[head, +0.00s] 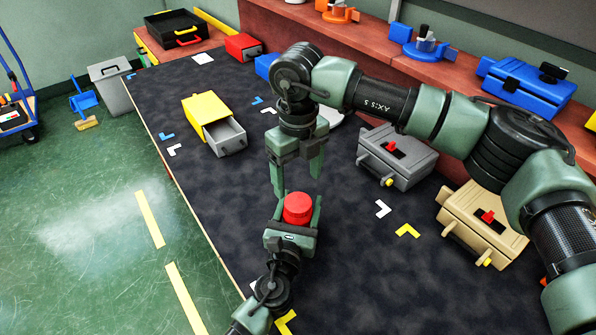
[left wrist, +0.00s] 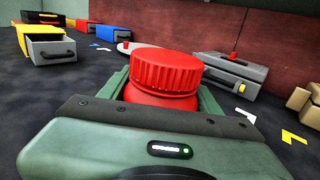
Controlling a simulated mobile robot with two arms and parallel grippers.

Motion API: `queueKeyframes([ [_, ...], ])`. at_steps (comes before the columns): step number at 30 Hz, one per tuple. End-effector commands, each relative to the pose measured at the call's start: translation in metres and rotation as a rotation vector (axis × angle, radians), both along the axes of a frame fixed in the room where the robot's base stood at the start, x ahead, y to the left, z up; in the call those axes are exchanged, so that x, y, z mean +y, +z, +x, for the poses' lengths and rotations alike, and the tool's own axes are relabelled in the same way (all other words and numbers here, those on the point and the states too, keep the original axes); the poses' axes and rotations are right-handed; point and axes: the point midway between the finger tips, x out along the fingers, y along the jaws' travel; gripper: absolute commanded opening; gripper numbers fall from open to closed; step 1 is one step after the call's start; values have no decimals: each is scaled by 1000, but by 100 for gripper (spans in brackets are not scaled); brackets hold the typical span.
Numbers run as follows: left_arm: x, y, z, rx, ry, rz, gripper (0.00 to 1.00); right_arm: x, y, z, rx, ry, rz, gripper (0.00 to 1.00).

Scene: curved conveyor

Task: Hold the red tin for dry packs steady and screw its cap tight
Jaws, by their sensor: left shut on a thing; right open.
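The red tin (left wrist: 160,98) stands upright between the fingers of my left gripper (head: 298,212), which is shut on its body. Its ribbed red cap (head: 298,203) sits on top; the cap also shows large in the left wrist view (left wrist: 166,72). How tight the cap is cannot be told. My right gripper (head: 297,182) is open and empty, pointing down just above and behind the cap in the head view, its fingers apart. The left gripper's fingers hide much of the tin's body.
A yellow box with an open grey drawer (head: 226,136) stands to the left. A grey case (head: 394,160) and a tan case (head: 480,220) with red latches stand right. A red box (head: 243,47) and a raised reddish shelf (head: 370,42) are behind.

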Motion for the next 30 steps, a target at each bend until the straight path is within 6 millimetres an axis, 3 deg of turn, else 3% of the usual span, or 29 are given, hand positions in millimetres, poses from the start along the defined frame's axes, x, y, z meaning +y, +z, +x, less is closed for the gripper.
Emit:
queueKeyframes([
  [6,0,-1,0,1,0,0,0,0,6,0,-1,446,0,73],
  [12,0,-1,0,1,0,0,0,0,9,0,0,697,0,73],
  [30,0,-1,0,1,0,0,0,0,3,-1,2,771,1,73],
])
